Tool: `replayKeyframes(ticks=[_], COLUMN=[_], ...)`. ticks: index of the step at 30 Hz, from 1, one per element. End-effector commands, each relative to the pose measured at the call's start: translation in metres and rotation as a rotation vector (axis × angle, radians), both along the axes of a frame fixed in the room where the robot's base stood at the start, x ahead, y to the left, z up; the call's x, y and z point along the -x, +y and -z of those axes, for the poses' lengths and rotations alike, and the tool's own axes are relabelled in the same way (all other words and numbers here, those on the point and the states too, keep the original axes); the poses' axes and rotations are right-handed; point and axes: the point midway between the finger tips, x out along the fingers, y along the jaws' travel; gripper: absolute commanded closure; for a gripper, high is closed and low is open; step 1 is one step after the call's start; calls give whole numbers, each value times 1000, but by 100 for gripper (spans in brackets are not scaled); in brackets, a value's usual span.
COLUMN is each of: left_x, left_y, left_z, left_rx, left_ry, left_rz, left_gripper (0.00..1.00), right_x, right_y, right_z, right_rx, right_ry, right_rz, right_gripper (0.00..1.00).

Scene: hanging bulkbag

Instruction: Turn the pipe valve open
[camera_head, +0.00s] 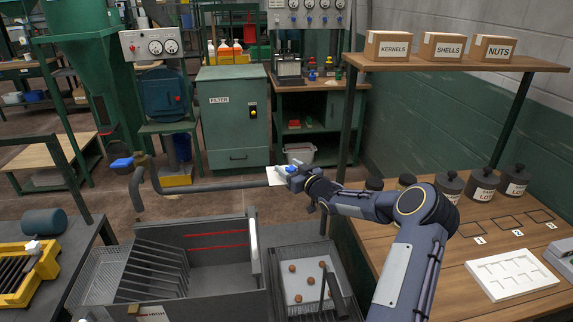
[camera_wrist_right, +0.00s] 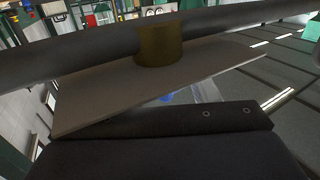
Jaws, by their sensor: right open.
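A grey pipe (camera_head: 225,186) runs across the middle of the head view. Its right end meets my right gripper (camera_head: 283,173), which hides what is there. A small white flat piece and a blue part show at the gripper; I cannot tell which belong to the valve. In the right wrist view the dark pipe (camera_wrist_right: 80,53) crosses close in front, with a brass collar (camera_wrist_right: 161,45) on it. A pale flat plate (camera_wrist_right: 140,88) lies just below the collar, perhaps the valve's lever. My right gripper is open; contact cannot be told. My left gripper is not in view.
A slotted dark bin (camera_head: 215,265) and a mesh basket (camera_head: 303,262) stand below the pipe. A wooden bench (camera_head: 455,250) with black jars is at the right, under a shelf (camera_head: 455,62) with labelled boxes. A green filter cabinet (camera_head: 233,115) stands behind.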

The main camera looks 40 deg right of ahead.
Motion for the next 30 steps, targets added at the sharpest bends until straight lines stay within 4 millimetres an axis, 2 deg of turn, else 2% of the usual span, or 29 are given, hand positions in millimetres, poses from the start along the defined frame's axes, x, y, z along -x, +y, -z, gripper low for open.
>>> replayKeyframes(ticks=[4,13,23,30], left_x=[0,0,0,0], left_y=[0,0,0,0], left_z=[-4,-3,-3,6], left_rx=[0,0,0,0], left_ry=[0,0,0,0], left_rz=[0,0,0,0], left_gripper=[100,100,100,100], right_x=[-13,-15,-15,-15], right_y=[0,0,0,0], right_z=[0,0,0,3], right_rx=[0,0,0,0], right_ry=[1,2,2,2], right_rz=[0,1,1,12], right_gripper=[45,45,88,90])
